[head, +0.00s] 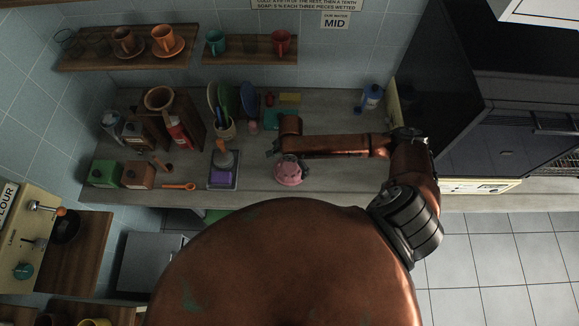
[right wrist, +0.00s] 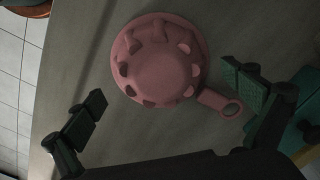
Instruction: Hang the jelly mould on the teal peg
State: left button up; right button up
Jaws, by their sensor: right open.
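The pink jelly mould (head: 289,172) rests on the counter near its front edge. In the right wrist view the mould (right wrist: 160,62) shows its round body with dark notches and a handle with a hole, which extends toward the right finger. My right gripper (head: 278,150) is above and close to the mould. In the wrist view its fingers (right wrist: 165,87) are spread wide on either side of the mould, with nothing held. A teal peg (head: 22,270) shows on the cream panel at the far left. My left gripper is not in view.
The cream panel (head: 15,237) also carries other pegs. A tray with a purple sponge (head: 221,178), an orange spoon (head: 179,186) and a utensil pot (head: 225,130) stand left of the mould. A blue bottle (head: 372,95) is at the back right. Counter right of the mould is mostly clear.

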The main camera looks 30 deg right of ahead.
notch_tip(320, 180, down, 2)
jog(key=shift+f, duration=0.3)
jog(key=c, duration=1)
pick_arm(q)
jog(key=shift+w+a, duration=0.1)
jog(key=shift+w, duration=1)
pick_arm(e)
jog(key=shift+c, duration=0.7)
